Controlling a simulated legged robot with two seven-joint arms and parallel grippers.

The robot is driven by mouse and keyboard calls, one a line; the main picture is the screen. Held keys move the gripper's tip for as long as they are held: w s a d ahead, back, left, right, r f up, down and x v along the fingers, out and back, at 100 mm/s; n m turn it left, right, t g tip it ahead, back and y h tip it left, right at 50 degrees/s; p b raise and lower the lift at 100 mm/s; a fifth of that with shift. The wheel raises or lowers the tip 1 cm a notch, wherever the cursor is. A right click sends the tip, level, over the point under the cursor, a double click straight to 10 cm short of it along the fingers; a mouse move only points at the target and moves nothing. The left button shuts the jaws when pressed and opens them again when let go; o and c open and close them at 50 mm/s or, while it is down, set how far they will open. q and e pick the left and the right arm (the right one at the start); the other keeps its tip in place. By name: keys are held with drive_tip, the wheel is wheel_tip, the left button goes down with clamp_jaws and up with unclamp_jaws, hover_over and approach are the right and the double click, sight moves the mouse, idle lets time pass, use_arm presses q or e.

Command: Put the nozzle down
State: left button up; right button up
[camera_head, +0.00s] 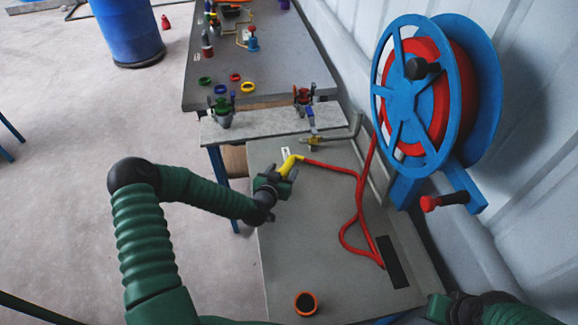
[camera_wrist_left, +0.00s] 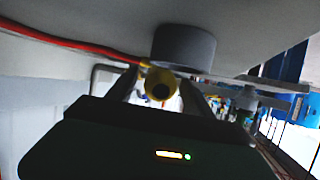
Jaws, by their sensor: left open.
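The yellow nozzle (camera_head: 291,163) is at the end of a red hose (camera_head: 333,169) over the left part of the grey table in the head view. My left gripper (camera_head: 284,174) is right at the nozzle, with its jaws open. In the left wrist view, the nozzle (camera_wrist_left: 159,84) points its dark round mouth at the camera, between the two spread fingers of my left gripper (camera_wrist_left: 160,92). Whether a finger touches it, I cannot tell. My right gripper (camera_head: 440,307) shows only partly at the lower right, away from the nozzle; its fingers are unclear.
A blue reel (camera_head: 412,85) with red hose stands on the right by the wall. An orange-rimmed cup (camera_head: 306,303) is at the table's near edge. Valves (camera_head: 222,112) stand on a bench behind. A grey cylinder (camera_wrist_left: 184,46) is close to the nozzle in the left wrist view.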

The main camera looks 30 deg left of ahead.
sight(288, 163)
use_arm(q)
drive_tip(key=shift+w+a, duration=0.1)
drive_tip(key=shift+w, duration=0.35)
drive_tip(key=x, duration=0.4)
drive_tip(key=shift+w+r, duration=0.1)
drive_tip(key=shift+r, duration=0.15)
drive_tip(key=c, duration=0.6)
clamp_jaws()
